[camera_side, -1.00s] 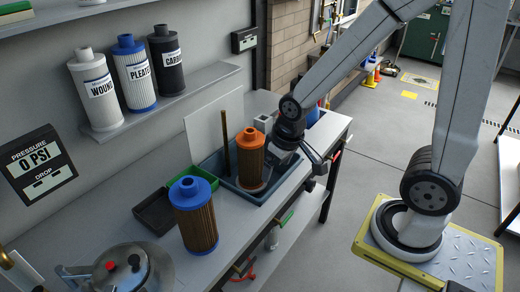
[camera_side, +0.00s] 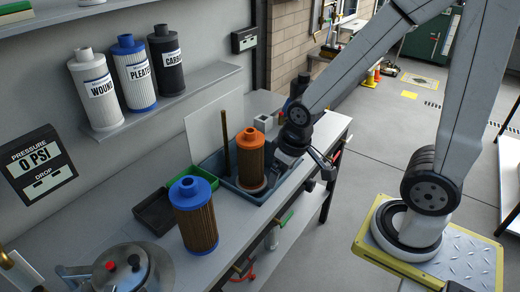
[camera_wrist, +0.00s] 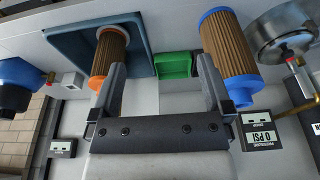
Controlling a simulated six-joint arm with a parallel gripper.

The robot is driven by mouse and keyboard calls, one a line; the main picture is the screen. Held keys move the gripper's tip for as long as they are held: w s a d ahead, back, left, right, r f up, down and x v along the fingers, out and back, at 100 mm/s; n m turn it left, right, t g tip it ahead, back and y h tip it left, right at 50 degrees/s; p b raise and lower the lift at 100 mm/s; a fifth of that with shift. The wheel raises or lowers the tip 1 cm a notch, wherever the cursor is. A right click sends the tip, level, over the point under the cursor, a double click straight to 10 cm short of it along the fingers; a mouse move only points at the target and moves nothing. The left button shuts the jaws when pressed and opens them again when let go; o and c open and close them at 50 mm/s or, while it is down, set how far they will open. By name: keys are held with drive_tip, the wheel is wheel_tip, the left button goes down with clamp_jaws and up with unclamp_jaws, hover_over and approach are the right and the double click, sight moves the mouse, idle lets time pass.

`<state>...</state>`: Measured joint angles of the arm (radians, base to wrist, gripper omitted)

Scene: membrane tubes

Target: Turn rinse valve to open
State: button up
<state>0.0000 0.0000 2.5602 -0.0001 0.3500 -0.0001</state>
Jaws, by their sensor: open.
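My gripper (camera_wrist: 160,68) is open and empty in the wrist view, its two fingers wide apart. In the side view my gripper (camera_side: 305,172) is by the near right corner of the blue-grey tray, partly hidden by my wrist. No valve is labelled as the rinse valve. A small valve with a red handle (camera_wrist: 47,76) shows beside a blue vessel (camera_wrist: 18,82) at the left of the wrist view, apart from my fingers. Another small red part (camera_wrist: 295,61) shows by the steel housing (camera_wrist: 283,32) at the right. I cannot tell which belongs to the rinse valve.
The orange-capped filter (camera_side: 250,158) stands in the tray (camera_side: 210,168). The blue-capped filter (camera_side: 195,218) stands on the bench near a green bin (camera_side: 180,184). Three labelled filters stand on the wall shelf (camera_side: 180,105). A pressure display (camera_side: 40,165) reads 0 PSI.

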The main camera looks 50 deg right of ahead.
drive_tip(key=shift+d+f, duration=0.1)
drive_tip(key=shift+d, duration=0.05)
drive_tip(key=c, duration=0.8)
drive_tip(key=shift+w+d+f, duration=0.15)
drive_tip(key=shift+d+f, duration=0.05)
drive_tip(key=shift+d, duration=0.1)
drive_tip(key=c, duration=0.4)
drive_tip(key=shift+h, duration=0.5)
drive_tip(key=d+f, duration=0.3)
drive_tip(key=d, duration=0.1)
drive_tip(key=w+d+f, duration=0.1)
drive_tip(key=d+f, duration=0.1)
drive_tip(key=shift+d+f, duration=0.3)
drive_tip(key=shift+f, duration=0.05)
clamp_jaws()
drive_tip(key=s+d+f+y, duration=0.1)
drive_tip(key=d+f, duration=0.3)
drive_tip(key=f, duration=0.3)
drive_tip(key=shift+s+d+f+t, duration=0.3)
drive_tip(key=shift+d+f+t, duration=0.05)
drive_tip(key=shift+t, duration=0.05)
